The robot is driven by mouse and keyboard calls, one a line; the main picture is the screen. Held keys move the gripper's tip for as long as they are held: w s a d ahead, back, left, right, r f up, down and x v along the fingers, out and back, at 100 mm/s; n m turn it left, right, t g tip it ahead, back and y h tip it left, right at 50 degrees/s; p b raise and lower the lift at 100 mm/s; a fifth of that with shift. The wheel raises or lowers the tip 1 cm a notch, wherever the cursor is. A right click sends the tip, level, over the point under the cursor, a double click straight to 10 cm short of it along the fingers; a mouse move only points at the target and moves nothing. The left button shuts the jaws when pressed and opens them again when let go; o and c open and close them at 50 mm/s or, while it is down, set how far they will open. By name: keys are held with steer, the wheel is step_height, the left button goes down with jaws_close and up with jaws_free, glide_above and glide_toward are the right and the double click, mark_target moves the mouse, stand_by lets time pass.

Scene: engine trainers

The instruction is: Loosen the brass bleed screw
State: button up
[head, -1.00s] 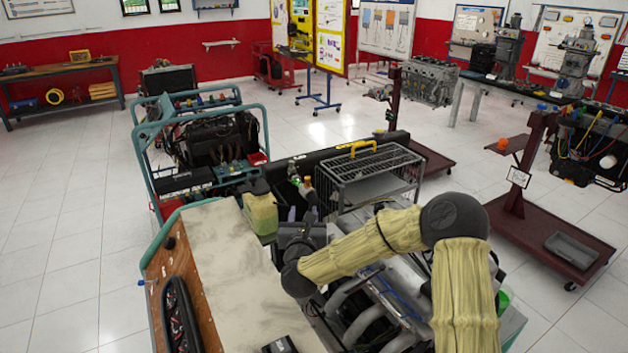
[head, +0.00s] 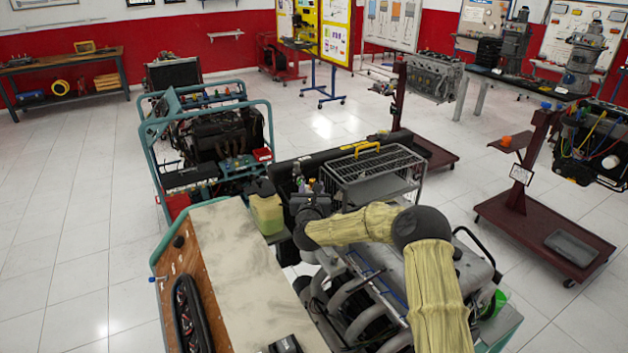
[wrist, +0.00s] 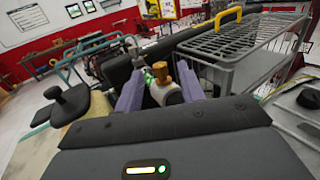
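My gripper (wrist: 160,88) shows two purple-grey fingers, spread apart, in the wrist view. In the head view my gripper (head: 312,190) is a dark shape near the black box behind the engine, its fingertips mostly hidden. Between the fingers in the wrist view is a small brass-orange top (wrist: 160,70) above a pale cylinder, with a green knob (wrist: 147,79) beside it. I cannot tell whether the brass part is the bleed screw, or whether it lies between the fingertips or beyond them. No contact is visible.
A wire cage (head: 374,172) with a yellow handle stands close right of my gripper. A yellowish jug (head: 267,214) stands to its left. The engine (head: 350,295) and a wood-edged bench (head: 235,275) lie in front. Tiled floor is clear at left.

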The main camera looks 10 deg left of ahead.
mark_target(313, 182)
steer(key=shift+w+a+p, duration=0.15)
steer(key=shift+w+p, duration=0.25)
steer(key=shift+w, duration=1.05)
jaws_close()
steer(key=shift+d, duration=0.4)
steer(key=shift+a, duration=0.35)
steer(key=shift+d+b, duration=0.15)
steer(key=shift+b, duration=0.15)
